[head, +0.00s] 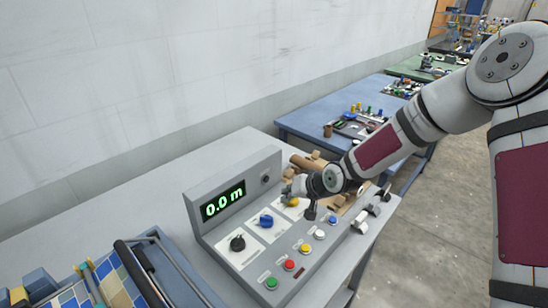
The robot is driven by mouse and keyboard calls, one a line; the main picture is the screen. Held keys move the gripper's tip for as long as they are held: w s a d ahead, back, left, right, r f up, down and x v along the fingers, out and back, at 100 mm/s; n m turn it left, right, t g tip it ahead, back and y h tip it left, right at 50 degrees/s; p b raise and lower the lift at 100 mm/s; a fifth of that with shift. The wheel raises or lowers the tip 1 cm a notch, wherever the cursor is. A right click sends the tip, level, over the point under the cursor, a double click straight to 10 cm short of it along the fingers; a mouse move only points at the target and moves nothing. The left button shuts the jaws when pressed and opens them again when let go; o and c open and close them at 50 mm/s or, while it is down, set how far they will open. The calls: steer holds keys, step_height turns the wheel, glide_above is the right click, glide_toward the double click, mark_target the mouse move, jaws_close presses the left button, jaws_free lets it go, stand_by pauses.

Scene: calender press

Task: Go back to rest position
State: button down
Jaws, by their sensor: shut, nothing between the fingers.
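My arm reaches in from the right, and my gripper (294,193) is at the yellow knob (292,202) on the control panel (222,257). The fingers are small in the view and look closed, with nothing seen between them. I cannot tell whether they touch the yellow knob, which is partly hidden. A blue knob (266,221) and a black knob (237,243) sit in a row to its left. The display (223,201) reads 0.0 m in green.
Green (271,283), red (289,265), yellow (304,248) and white (319,234) buttons line the panel's front. Rollers and patterned sheet (75,298) lie at lower left. Brown rolls (308,163) lie behind the panel. A blue table (315,119) stands beyond; floor is open at right.

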steer(key=s+d+r+h, duration=0.3)
steer(key=s+d+r, duration=0.3)
steer(key=d+r, duration=0.3)
steer(key=s+d+r+h, duration=0.4)
steer(key=s+d+r, duration=0.3)
steer(key=r, duration=0.4)
steer(key=s+d+r+m, duration=0.1)
steer(key=s+d+r, duration=0.1)
steer(key=s, duration=0.8)
steer(key=s+d+r+b, duration=0.1)
steer(key=s+r, duration=0.4)
steer(key=s, duration=0.5)
steer(key=shift+s+d+m+g+y, duration=0.3)
steer(key=shift+s+d+m, duration=0.1)
steer(key=shift+d, duration=0.4)
steer(key=c, duration=2.3)
jaws_free()
steer(key=shift+r, duration=0.15)
